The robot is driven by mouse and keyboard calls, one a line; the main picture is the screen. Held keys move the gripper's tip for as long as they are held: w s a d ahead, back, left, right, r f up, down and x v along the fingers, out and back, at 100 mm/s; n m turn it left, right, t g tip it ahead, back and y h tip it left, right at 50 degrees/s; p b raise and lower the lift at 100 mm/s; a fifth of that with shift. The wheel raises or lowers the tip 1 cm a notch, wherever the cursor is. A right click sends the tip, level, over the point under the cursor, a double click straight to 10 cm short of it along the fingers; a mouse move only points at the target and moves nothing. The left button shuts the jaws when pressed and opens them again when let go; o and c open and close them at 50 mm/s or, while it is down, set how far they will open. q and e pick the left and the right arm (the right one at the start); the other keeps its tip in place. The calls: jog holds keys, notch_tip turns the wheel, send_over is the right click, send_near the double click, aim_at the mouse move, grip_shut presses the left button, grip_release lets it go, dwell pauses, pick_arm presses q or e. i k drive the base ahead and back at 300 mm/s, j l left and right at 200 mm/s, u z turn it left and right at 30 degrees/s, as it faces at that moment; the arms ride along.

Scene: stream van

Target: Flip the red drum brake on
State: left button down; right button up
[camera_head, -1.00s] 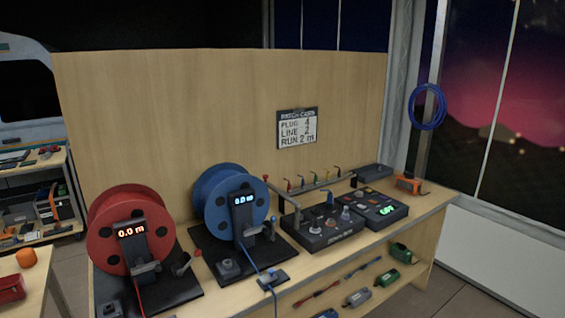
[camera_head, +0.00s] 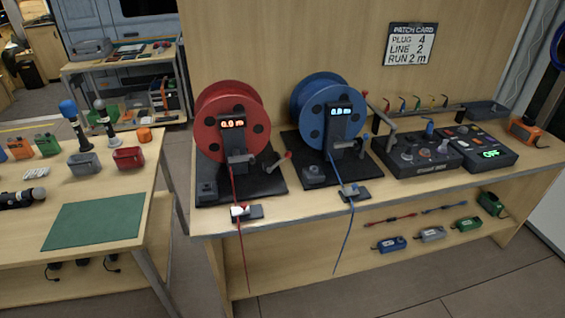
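The red drum (camera_head: 209,120) stands upright on a black base (camera_head: 262,184) on the long bench. Its display (camera_head: 233,124) reads 0.0 m. A small dark block (camera_head: 207,190) sits at the base's front left. I cannot tell for sure which part is the brake, or its setting. A red cable (camera_head: 238,220) runs down from the drum past a small clamp block (camera_head: 247,212) and over the bench's front edge. Neither of my grippers is in view.
The blue drum (camera_head: 313,98) stands right of the red one. Control boxes (camera_head: 418,165) are farther right. A side table with a green mat (camera_head: 96,223) is at the left, with a narrow gap before the bench. A patch card (camera_head: 411,44) hangs behind.

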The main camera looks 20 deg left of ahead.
aim_at(288, 154)
jog(key=i+l, duration=0.35)
jog(key=l, duration=0.15)
jog(key=i+l, duration=0.35)
jog(key=l, duration=0.15)
jog(key=u, duration=0.05)
